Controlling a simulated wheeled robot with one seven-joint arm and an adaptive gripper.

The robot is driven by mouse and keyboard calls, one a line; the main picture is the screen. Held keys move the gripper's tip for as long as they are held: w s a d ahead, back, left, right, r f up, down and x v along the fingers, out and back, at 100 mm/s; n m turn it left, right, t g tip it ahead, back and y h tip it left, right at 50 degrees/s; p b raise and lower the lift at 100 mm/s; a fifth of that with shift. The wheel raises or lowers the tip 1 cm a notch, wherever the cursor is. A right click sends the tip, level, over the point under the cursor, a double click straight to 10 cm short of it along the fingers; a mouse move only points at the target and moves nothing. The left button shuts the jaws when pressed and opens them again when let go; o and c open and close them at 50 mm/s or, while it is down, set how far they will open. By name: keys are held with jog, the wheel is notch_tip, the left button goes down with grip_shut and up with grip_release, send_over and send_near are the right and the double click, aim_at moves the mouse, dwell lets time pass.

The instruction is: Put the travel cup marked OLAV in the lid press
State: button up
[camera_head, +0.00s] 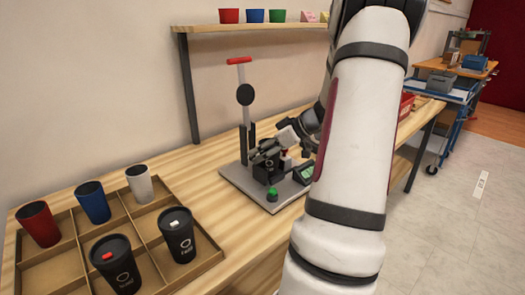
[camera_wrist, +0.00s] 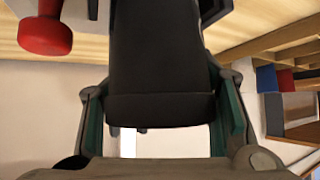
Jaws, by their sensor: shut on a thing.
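My gripper (camera_wrist: 160,130) is shut on a black travel cup (camera_wrist: 160,65), which fills the space between the fingers in the wrist view. In the head view the held cup (camera_head: 267,167) is a dark shape over the press base, partly hidden by the gripper; its name cannot be read. I cannot tell whether it touches the base. The lid press has a grey base plate (camera_head: 240,182), a dark column, a black round head (camera_head: 245,95) and a red handle (camera_head: 239,60). The red handle end also shows in the wrist view (camera_wrist: 45,36).
A wooden tray (camera_head: 205,262) at the front left holds red (camera_head: 39,224), blue (camera_head: 93,203), white (camera_head: 140,184) and two black cups (camera_head: 117,265) (camera_head: 178,236). A green button (camera_head: 272,194) and small display (camera_head: 305,174) sit on the base. A shelf (camera_head: 255,27) runs behind.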

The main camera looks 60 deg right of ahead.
jog(key=o, duration=0.8)
jog(key=shift+r, duration=0.1)
